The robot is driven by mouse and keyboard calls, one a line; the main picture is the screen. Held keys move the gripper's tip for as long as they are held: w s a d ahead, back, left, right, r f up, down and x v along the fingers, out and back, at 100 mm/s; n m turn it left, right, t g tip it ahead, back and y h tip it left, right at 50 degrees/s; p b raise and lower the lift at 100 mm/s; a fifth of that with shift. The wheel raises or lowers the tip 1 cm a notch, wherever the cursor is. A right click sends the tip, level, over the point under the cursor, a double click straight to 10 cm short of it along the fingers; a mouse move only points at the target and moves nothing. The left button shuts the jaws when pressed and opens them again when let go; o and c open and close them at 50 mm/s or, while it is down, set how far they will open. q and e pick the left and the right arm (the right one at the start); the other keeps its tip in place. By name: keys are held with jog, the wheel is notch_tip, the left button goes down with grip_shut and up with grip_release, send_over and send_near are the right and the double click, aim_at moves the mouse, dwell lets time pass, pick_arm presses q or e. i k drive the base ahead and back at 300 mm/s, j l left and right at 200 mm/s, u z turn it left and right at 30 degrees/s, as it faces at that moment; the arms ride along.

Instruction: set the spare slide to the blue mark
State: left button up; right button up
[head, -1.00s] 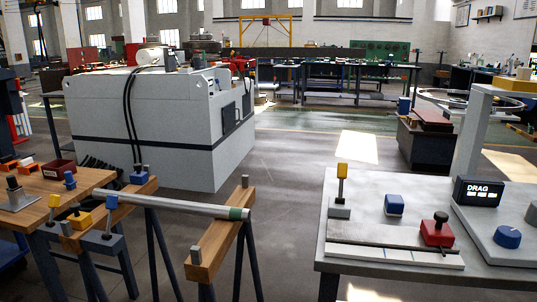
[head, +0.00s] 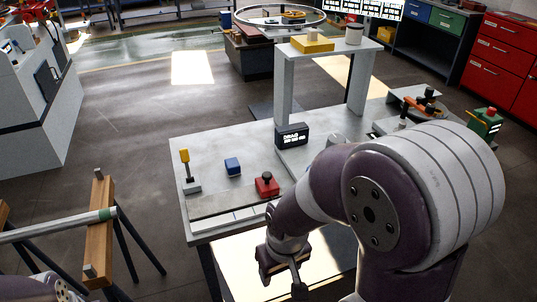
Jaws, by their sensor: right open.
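A red slide block (head: 266,185) with a black knob sits at the right part of a pale marked rail (head: 222,211) along the front of the grey bench (head: 210,156). The marks on the rail are too small for me to tell which is blue. My right gripper (head: 282,278) is open and empty. In the picture it shows below the bench's front edge, apart from the red slide. My right forearm covers the bench's front right part. A piece of my left arm shows at the bottom left, but its gripper is out of view.
On the bench stand a yellow-topped lever (head: 186,163), a blue block (head: 232,166) and a black display (head: 291,136) reading DRAG. A grey stand (head: 284,85) rises behind. A bar (head: 50,227) lies on a wooden trestle (head: 99,240) at the left. Open floor lies between trestle and bench.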

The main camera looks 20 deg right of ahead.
aim_at(267, 186)
jog(key=z, duration=0.85)
